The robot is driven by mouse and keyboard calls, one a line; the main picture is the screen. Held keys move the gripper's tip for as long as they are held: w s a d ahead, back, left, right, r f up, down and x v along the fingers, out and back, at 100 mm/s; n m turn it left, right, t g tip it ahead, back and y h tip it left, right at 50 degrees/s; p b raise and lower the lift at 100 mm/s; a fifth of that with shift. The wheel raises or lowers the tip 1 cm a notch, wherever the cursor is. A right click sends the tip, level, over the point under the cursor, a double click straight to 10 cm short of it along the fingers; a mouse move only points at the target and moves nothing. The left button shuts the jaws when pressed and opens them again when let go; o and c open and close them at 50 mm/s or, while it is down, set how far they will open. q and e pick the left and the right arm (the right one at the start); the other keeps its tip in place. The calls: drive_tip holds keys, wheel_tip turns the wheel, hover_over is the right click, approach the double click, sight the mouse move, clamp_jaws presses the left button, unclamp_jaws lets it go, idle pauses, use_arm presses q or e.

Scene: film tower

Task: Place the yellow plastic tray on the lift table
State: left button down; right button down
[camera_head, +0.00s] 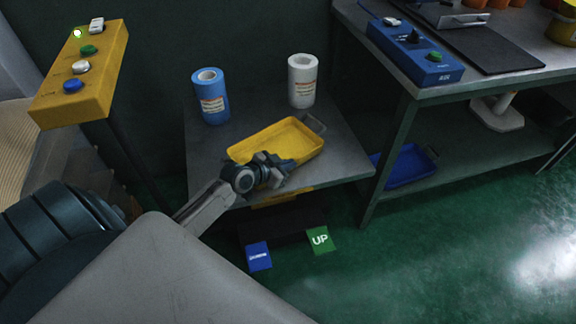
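The yellow plastic tray (288,137) lies on the grey top of the lift table (338,160), slightly askew, with a handle at its far right end. My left gripper (276,172) is at the tray's near edge, over its front left part. The fingers are small and dark here, and I cannot tell whether they are closed on the rim. My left arm comes in from the lower left and covers part of the table's front edge. My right gripper is not in view.
A blue roll (211,97) and a white roll (302,81) stand at the back of the lift table. Blue DOWN and green UP pedals (320,240) are on the floor in front. A workbench (400,130) stands right, a yellow button box (84,70) left.

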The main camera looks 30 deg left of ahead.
use_arm(q)
drive_tip(key=c, duration=2)
unclamp_jaws()
drive_tip(key=o, duration=0.4)
drive_tip(key=shift+c, duration=0.2)
drive_tip(key=shift+r, duration=0.1)
